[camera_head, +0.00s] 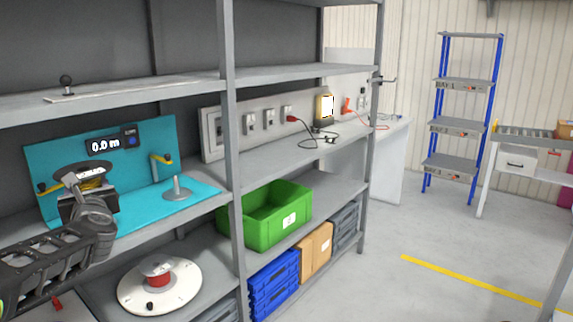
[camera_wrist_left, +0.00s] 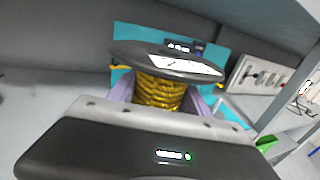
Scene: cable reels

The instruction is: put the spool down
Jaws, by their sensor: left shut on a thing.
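The spool (camera_head: 88,174) has a dark round flange and yellow cable wound on its core. It also shows in the left wrist view (camera_wrist_left: 160,92), upright, with a white label on its top flange. My left gripper (camera_head: 88,190) is shut on the spool, its fingers on either side of the yellow winding. The spool is in front of the teal measuring station (camera_head: 120,152), which has a 0.0 m display, a yellow-topped post and a grey spindle (camera_head: 177,189) on its base. I cannot tell whether the spool touches anything below; its lower part is hidden by the gripper. My right gripper is not in view.
A white disc with a red hub (camera_head: 158,285) lies on the lower shelf. A green crate (camera_head: 262,232) stands right of the shelf upright (camera_head: 231,130). Blue crates (camera_head: 273,282) and a cardboard box (camera_head: 315,250) are below. The floor at right is clear.

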